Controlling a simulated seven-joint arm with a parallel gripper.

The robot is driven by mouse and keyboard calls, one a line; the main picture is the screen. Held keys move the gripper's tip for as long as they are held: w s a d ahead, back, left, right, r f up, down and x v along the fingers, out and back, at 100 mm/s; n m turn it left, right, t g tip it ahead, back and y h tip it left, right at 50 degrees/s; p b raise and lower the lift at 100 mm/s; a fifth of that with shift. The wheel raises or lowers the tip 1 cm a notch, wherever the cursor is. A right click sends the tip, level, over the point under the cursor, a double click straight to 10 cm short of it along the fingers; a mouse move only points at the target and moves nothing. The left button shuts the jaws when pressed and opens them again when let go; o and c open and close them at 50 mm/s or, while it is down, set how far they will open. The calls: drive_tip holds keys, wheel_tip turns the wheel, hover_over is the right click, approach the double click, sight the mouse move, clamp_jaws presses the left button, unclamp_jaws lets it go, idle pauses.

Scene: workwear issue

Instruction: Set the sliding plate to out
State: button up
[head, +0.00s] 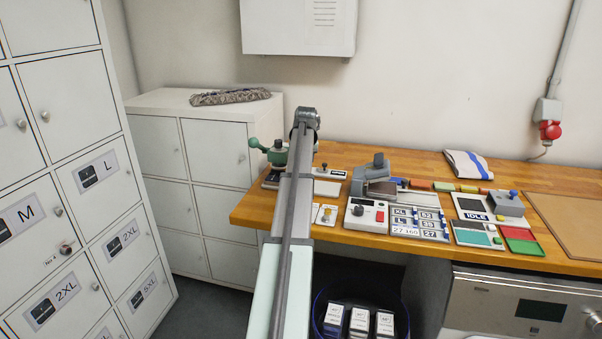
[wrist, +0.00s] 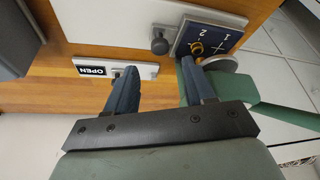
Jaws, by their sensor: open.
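Which part is the sliding plate is not certain. A narrow white strip (wrist: 142,70) in the wrist view carries a dark label reading OPEN (wrist: 91,71) and a small dark knob; the strip also shows in the head view (head: 333,174). No wording "out" is readable. A larger white panel (wrist: 115,22) lies beside it, with a grey round knob (wrist: 158,41) near its edge. My gripper (wrist: 158,65) is open and empty, its fingers either side of the strip's plain end in the picture. Height and contact cannot be told. In the head view my arm hides the fingers.
A dark plate marked 1 and 2 (wrist: 208,40) and a green lever device (wrist: 255,115) are close on the right in the wrist view. In the head view a grey-knobbed device (head: 378,185), a control box (head: 367,214) and number plates crowd the wooden counter (head: 345,152).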

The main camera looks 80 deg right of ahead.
drive_tip(key=x, duration=0.6)
drive_tip(key=shift+w+d+f, duration=0.1)
drive_tip(key=shift+d+f, duration=0.1)
drive_tip(key=shift+f, duration=0.05)
drive_tip(key=shift+c, duration=0.3)
clamp_jaws()
